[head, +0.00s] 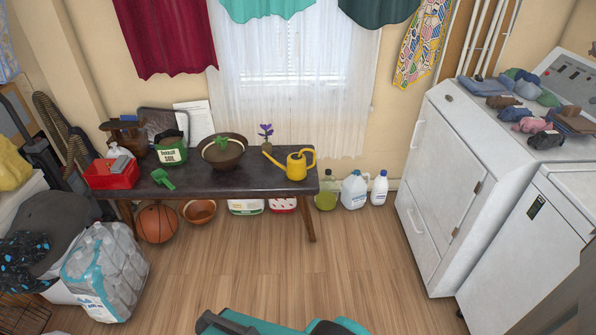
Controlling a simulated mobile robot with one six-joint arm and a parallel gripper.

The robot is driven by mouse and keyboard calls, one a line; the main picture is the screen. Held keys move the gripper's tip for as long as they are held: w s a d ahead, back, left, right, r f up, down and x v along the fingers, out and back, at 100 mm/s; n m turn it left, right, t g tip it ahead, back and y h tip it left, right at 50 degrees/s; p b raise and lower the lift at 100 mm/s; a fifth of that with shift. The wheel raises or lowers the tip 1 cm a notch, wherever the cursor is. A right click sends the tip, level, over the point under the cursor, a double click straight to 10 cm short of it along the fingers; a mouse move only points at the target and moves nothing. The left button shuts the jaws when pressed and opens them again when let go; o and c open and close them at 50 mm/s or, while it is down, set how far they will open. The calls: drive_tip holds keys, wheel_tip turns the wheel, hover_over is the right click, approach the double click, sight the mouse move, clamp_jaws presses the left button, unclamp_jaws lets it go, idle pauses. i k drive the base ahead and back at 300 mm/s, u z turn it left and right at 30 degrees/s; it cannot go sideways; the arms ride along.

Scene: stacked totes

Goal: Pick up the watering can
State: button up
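The yellow watering can (297,170) stands upright near the right end of the dark wooden bench (262,181). Its spout points left and its handle is on the right. Its base rests on the bench top, close to the right edge. No gripper fingers show in the head view, so the state of my gripper cannot be seen.
A potted purple flower (266,137) stands behind the spout; a brown bowl with a plant (222,152) is to the left. A green trowel (162,179), a soil bag (171,153) and a red bin (111,175) are further left. The wooden floor before the bench is clear.

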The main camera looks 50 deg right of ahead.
sight(296, 169)
drive_tip(key=i, duration=0.9)
drive_tip(key=u, duration=0.05)
